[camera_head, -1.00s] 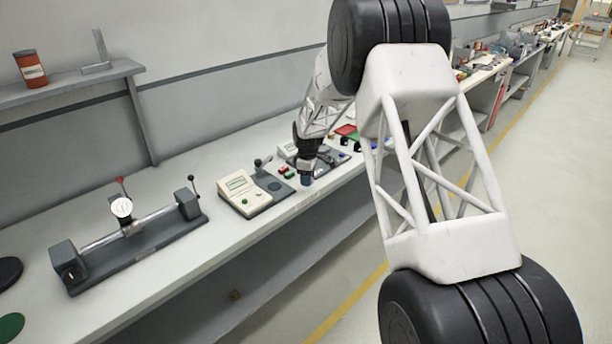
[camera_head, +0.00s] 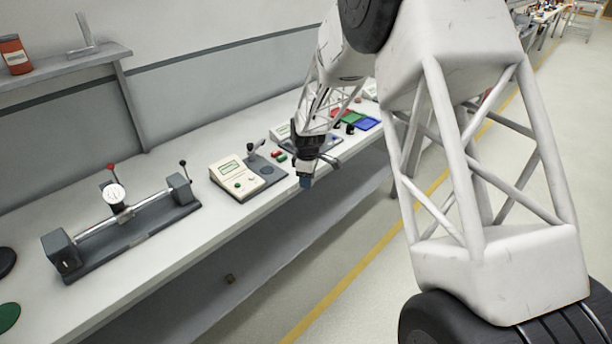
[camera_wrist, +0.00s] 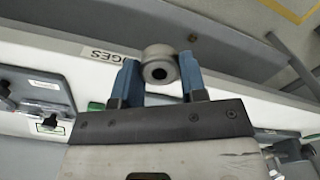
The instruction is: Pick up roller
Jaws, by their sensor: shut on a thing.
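The roller (camera_wrist: 160,57) is a short grey cylinder with a dark hole in its end. In the wrist view it sits between the two blue fingertips of my gripper, which is shut on it. In the head view my gripper (camera_head: 306,181) points down near the bench's front edge, right of a cream gauge box. The roller cannot be made out there. In the wrist view the roller appears in front of the bench's front edge strip, which bears lettering ending in "GES".
The cream gauge box (camera_head: 236,176) with its dark plate stands left of my gripper on the bench (camera_head: 180,226). A grey fixture with a dial (camera_head: 114,194) is further left. Red, green and blue trays (camera_head: 362,123) lie beyond my gripper. The floor in front is clear.

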